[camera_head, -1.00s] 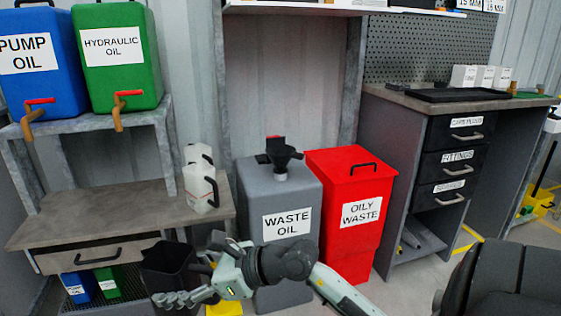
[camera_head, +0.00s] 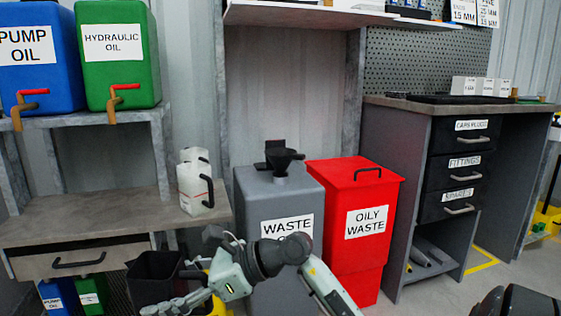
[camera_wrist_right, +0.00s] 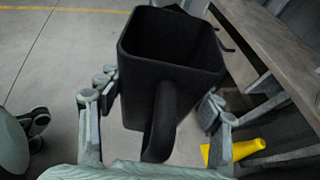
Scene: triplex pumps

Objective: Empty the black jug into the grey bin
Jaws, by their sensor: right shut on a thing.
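The black jug (camera_head: 150,283) is an open-topped square vessel, low in front of the workbench in the head view. My right gripper (camera_head: 180,292) is at its right side. In the right wrist view the jug (camera_wrist_right: 143,85) is held between the fingers of my right gripper (camera_wrist_right: 155,115), with its handle towards the wrist. Its mouth faces up and its inside is dark, so I cannot tell what it holds. The grey bin (camera_head: 255,203), labelled waste, has a black funnel (camera_head: 281,158) on top and stands right of the jug. My left gripper is not in view.
A red oily waste bin (camera_head: 335,255) stands close right of the grey bin. A workbench (camera_head: 110,217) with white containers (camera_head: 194,182) is at the left. A yellow object (camera_wrist_right: 232,150) is beside the right gripper. A drawer cabinet (camera_head: 400,160) is at the right.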

